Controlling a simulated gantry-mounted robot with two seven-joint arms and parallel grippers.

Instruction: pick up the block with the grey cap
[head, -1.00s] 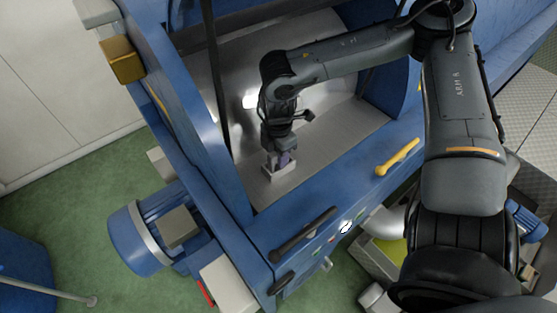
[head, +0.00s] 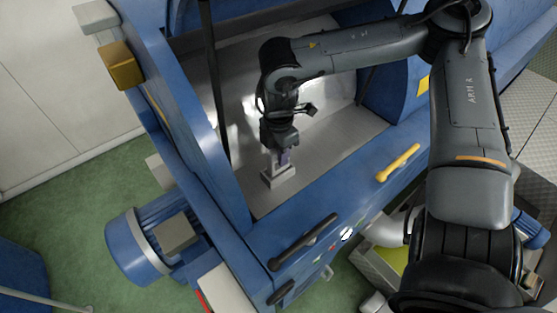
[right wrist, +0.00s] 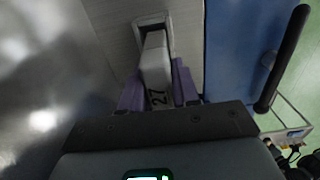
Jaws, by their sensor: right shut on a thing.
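The block (right wrist: 155,62) is pale grey and marked "27". It stands between the purple fingers of my right gripper (right wrist: 157,80) in the right wrist view. In the head view, the right gripper (head: 283,157) is shut on the block above a small light grey holder (head: 279,177) on the metal floor of the blue machine. The block's far end still meets the holder's opening (right wrist: 152,22); I cannot tell how deep it sits. A separate grey cap cannot be made out, as the gripper covers part of the block. My left gripper is not in view.
The blue machine's front rim (head: 330,210) carries a dark handle (head: 304,243) and a yellow handle (head: 398,163). A blue side wall (head: 190,120) rises left of the gripper. The metal floor (head: 335,135) right of the holder is clear.

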